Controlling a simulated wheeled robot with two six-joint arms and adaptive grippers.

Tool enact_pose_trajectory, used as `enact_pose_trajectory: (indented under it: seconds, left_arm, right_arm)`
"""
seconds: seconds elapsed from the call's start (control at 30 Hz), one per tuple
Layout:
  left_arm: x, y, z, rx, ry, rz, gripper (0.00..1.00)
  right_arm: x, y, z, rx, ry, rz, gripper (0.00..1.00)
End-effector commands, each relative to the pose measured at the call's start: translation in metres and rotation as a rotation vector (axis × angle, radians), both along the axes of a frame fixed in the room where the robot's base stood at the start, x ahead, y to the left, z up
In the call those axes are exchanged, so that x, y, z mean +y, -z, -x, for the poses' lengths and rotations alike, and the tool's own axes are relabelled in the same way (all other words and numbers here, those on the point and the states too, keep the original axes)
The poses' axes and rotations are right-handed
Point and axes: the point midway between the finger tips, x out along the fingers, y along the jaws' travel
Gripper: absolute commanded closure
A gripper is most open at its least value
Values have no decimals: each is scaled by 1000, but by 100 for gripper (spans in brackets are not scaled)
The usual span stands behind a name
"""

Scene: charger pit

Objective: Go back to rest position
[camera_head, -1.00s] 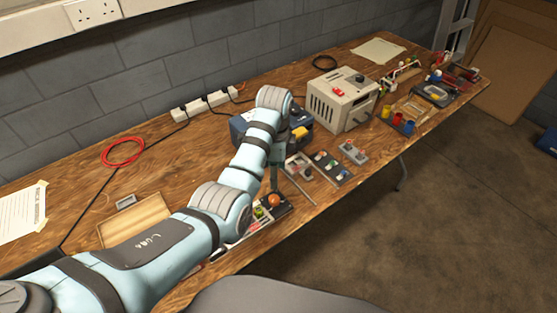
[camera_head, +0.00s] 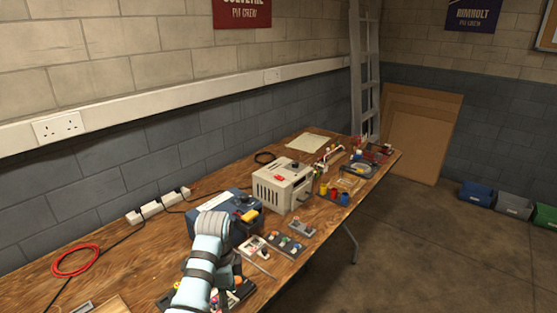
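My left arm (camera_head: 205,268) comes up from the bottom edge over the front of the workbench, its pale blue wrist links bent at the top. My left gripper (camera_head: 236,268) is mostly hidden behind these links, low over the bench's front edge. Whether its fingers are open or shut does not show, nor whether it holds anything. My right arm and gripper are out of view.
The wooden workbench (camera_head: 120,260) runs along the wall. It carries a blue case (camera_head: 238,228), a grey charger box (camera_head: 283,186), small trays of parts (camera_head: 287,245), a power strip (camera_head: 160,205) and a red cable coil (camera_head: 75,260). Open floor (camera_head: 430,245) lies to the right.

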Motion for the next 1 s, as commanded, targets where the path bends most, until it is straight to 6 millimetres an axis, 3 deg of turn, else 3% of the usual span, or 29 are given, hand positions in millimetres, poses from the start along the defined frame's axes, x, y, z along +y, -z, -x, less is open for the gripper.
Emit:
enact_pose_trajectory:
  seconds: [0.27,0.47,0.7,0.87,1.0]
  left_arm:
    - [13,38,19,-30,-175,14,52]
    - [32,70,46,-61,-354,21,52]
    - [69,112,110,-130,-671,24,52]
    - [90,124,162,-186,-870,31,52]
    - [103,123,208,-235,-1025,48,52]
  right_arm:
    - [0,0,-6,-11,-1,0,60]
    - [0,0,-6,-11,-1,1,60]
    - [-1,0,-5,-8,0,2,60]
    - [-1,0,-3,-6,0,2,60]
    - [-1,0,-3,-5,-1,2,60]
